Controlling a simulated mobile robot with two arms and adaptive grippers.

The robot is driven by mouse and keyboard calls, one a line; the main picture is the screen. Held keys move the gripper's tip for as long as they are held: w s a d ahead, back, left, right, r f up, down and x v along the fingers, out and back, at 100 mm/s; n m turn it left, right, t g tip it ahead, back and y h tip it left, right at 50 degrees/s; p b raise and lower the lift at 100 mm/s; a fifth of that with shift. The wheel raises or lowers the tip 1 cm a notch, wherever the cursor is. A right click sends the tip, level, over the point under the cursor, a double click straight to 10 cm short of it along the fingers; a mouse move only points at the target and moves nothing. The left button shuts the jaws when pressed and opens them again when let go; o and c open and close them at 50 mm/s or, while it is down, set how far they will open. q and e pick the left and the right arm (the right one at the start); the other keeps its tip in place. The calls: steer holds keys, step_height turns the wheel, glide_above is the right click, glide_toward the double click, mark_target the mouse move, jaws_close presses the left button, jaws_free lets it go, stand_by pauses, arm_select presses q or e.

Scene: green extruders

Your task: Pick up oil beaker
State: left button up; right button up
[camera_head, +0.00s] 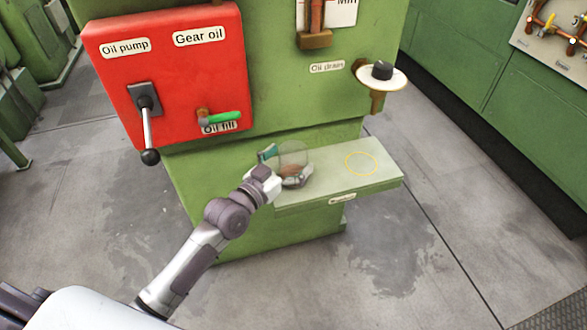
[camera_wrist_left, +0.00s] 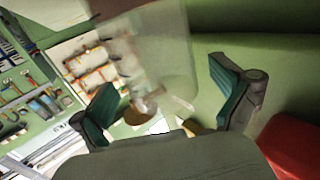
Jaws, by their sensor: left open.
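The oil beaker (camera_head: 294,152) is a clear, see-through vessel at the left end of the pale green shelf (camera_head: 335,172). My left gripper (camera_head: 283,167) is at the beaker, with its teal-padded fingers apart. In the left wrist view the beaker (camera_wrist_left: 160,45) is a large, faint, see-through shape ahead of and between the spread fingers of my left gripper (camera_wrist_left: 166,103). I cannot tell whether either finger touches the glass. The gripper hides part of the beaker's lower side in the head view. My right gripper is not in view.
A yellow ring (camera_head: 361,163) marks the right part of the shelf, which is bare. Above stand a red panel (camera_head: 180,75) with a black-knobbed lever (camera_head: 148,130), a green-handled oil fill tap (camera_head: 222,118) and the oil drain's white disc (camera_head: 394,82).

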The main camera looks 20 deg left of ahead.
arm_select(q)
steer(key=shift+w+d, duration=0.2)
steer(key=shift+w, duration=0.45)
steer(key=c, duration=1.2)
steer(key=shift+c, duration=0.6)
steer(key=shift+r, duration=0.15)
